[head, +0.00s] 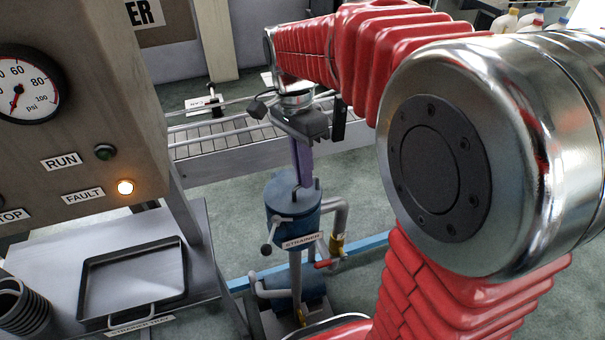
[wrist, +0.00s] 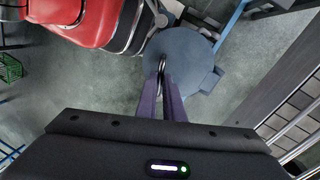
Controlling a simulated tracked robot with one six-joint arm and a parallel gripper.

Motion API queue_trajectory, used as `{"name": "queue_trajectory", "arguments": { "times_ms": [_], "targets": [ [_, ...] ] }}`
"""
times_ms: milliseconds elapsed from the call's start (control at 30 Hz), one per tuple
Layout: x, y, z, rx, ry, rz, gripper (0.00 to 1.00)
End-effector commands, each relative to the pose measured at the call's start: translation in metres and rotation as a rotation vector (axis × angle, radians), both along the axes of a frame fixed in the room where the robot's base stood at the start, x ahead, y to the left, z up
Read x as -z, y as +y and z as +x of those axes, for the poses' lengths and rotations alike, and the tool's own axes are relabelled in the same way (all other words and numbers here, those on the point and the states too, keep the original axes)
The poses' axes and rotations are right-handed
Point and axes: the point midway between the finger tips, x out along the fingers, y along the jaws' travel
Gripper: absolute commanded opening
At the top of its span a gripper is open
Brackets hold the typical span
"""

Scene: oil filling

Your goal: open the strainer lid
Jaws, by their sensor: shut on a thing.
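The strainer (head: 292,222) is a blue upright cylinder with a "STRAINER" label, in the middle of the head view. Its round blue lid (head: 278,194) is on top and appears level; I see no clear gap under it. In the wrist view the lid (wrist: 190,62) is a blue-grey disc with a metal handle (wrist: 162,63) at its left side. My gripper (head: 304,182) comes down from above with purple fingers. In the wrist view my gripper (wrist: 163,80) is shut on the lid handle, which the fingers partly hide.
A dark tray (head: 135,312) lies on the metal bench at the left, beside a black ribbed container (head: 25,308). The control panel (head: 75,120) shows a lit amber FAULT lamp (head: 125,187). Pipes and a red-handled valve (head: 325,264) stand close to the strainer.

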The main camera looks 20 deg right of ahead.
Motion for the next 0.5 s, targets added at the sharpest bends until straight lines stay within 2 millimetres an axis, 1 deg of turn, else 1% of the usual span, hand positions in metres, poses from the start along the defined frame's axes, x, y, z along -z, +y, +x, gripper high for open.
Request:
{"name": "queue_trajectory", "arguments": {
  "times_ms": [67, 267, 500],
  "targets": [
    [-0.003, 0.001, 0.005, 0.000, 0.030, 0.003, 0.00],
    [-0.012, 0.000, 0.016, 0.007, 0.027, 0.038, 0.00],
    [-0.025, 0.001, 0.040, 0.029, 0.033, 0.101, 0.00]
  ]
}}
